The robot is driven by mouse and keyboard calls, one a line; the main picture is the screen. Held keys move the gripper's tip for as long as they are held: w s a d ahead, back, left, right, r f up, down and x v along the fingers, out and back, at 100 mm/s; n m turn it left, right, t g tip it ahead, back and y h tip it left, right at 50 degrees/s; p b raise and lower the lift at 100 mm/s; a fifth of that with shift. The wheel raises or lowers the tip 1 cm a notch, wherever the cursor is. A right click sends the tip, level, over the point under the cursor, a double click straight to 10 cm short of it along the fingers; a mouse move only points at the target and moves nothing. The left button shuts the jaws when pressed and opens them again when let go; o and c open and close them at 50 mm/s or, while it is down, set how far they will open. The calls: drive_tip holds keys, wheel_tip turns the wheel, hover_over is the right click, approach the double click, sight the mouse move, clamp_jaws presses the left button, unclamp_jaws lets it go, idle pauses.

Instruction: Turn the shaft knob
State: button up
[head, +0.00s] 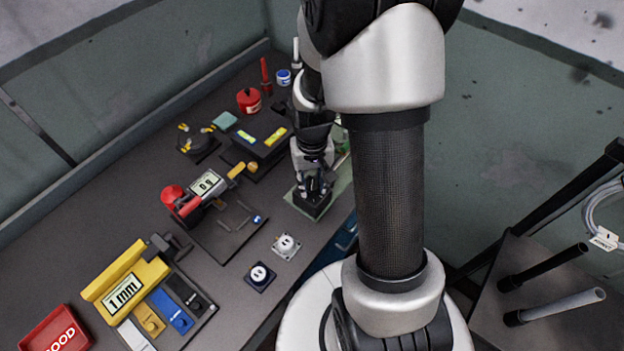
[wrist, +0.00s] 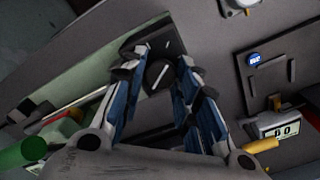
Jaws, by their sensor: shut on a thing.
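The shaft knob (wrist: 158,74) is a dark round knob with a white line across its face, on a black block (wrist: 168,41) in the wrist view. My gripper (wrist: 157,68) reaches down over it, with one finger on each side, and is shut on the knob. In the head view my gripper (head: 316,184) points down onto the black block (head: 313,207), which stands on a pale green plate (head: 340,196). The gripper hides the knob there.
Left of the block is a device with a display (head: 207,184). A white knob module (head: 286,246) and a dark one (head: 260,276) lie nearer the front. A yellow "1 mm" gauge (head: 123,290) and red tray (head: 53,332) are at lower left.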

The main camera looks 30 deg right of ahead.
sight(312, 185)
drive_tip(key=shift+n, duration=1.1)
drive_tip(key=o, duration=1.1)
drive_tip(key=shift+c, duration=0.2)
drive_tip(key=shift+r, duration=0.1)
wheel_tip(312, 185, up, 12)
